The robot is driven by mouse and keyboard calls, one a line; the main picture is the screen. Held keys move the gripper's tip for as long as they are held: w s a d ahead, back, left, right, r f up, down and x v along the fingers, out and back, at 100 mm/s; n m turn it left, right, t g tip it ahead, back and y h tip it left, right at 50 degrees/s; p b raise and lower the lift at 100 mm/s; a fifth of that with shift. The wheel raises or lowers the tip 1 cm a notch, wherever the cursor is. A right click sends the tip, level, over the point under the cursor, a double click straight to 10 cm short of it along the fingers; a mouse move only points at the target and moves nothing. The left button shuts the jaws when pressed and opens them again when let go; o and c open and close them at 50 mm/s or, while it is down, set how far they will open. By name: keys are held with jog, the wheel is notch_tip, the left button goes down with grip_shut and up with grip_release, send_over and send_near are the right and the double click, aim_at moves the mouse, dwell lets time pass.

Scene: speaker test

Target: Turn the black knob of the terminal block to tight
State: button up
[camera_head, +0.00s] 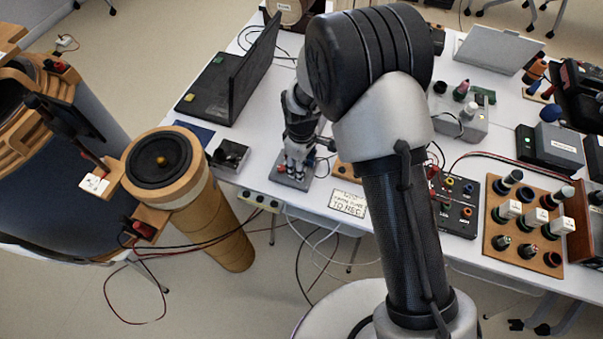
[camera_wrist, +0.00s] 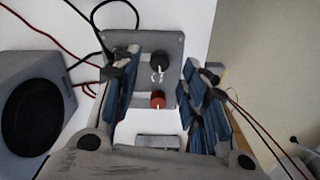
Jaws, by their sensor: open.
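The terminal block (camera_wrist: 140,42) is a grey plate in the upper middle of the wrist view. Its black knob (camera_wrist: 159,62) has small white marks at its near side. A red knob (camera_wrist: 157,100) sits below it in the picture. My gripper (camera_wrist: 162,66) is open, with one blue-padded finger on each side of the black knob and visible gaps between. In the head view my gripper (camera_head: 298,152) points down over the grey block (camera_head: 291,182) at the table's front edge. There the gripper hides the black knob.
In the wrist view a grey speaker (camera_wrist: 35,112) stands left, with red and black wires nearby. In the head view an open laptop (camera_head: 240,75) and a dark box (camera_head: 231,155) lie left of the gripper. A lettered card (camera_head: 348,204) is to the right.

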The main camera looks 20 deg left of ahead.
jog(key=shift+f+b, duration=0.4)
jog(key=shift+f, duration=1.45)
jog(key=shift+c, duration=0.4)
grip_shut()
